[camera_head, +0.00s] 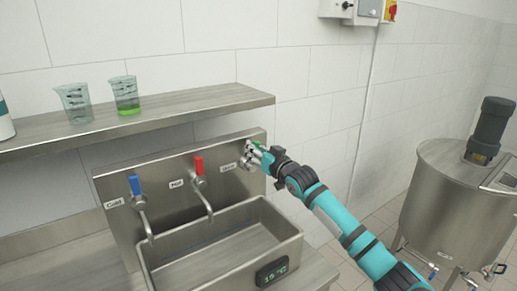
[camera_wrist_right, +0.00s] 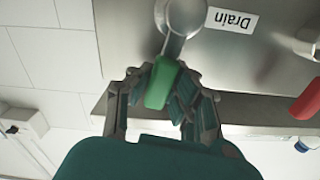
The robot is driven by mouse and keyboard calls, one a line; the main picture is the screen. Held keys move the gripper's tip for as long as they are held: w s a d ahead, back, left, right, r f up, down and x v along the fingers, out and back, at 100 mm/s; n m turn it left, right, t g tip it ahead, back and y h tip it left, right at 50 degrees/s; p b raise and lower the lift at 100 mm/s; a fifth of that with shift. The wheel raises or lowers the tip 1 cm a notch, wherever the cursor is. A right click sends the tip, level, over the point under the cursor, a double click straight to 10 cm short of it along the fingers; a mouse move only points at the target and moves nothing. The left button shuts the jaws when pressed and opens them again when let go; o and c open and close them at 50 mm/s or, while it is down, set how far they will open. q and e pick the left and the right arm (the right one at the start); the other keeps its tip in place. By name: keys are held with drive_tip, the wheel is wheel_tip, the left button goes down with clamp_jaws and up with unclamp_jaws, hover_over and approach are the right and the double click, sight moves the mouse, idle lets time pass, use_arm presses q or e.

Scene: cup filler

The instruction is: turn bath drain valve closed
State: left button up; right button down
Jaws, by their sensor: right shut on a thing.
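The drain valve has a green handle (camera_wrist_right: 160,84) on a round metal body (camera_wrist_right: 182,14), beside a label reading "Drain" (camera_wrist_right: 231,20) in the right wrist view. In the head view the green handle (camera_head: 256,143) shows partly at the right end of the steel back panel (camera_head: 160,165). My right gripper (camera_wrist_right: 163,85) is shut on the green handle, with a finger on either side of it. It also shows in the head view (camera_head: 256,153), where it covers most of the valve. My left gripper is not in view.
The red hot tap (camera_head: 199,166) and blue cold tap (camera_head: 135,186) stand left of the drain valve, above the steel basin (camera_head: 291,240) with a 15 °C display (camera_head: 272,271). Two beakers (camera_head: 126,95) stand on the shelf (camera_head: 185,108). A steel tank (camera_head: 450,200) stands at right.

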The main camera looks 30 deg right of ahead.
drive_tip(key=shift+a+f+n, duration=0.1)
drive_tip(key=shift+a+n, duration=0.5)
drive_tip(key=shift+n, duration=0.4)
drive_tip(key=c, duration=1.2)
unclamp_jaws()
drive_tip(key=shift+s, duration=0.1)
drive_tip(key=shift+o, duration=0.2)
drive_tip(key=s, duration=1.2)
drive_tip(key=shift+d, duration=0.45)
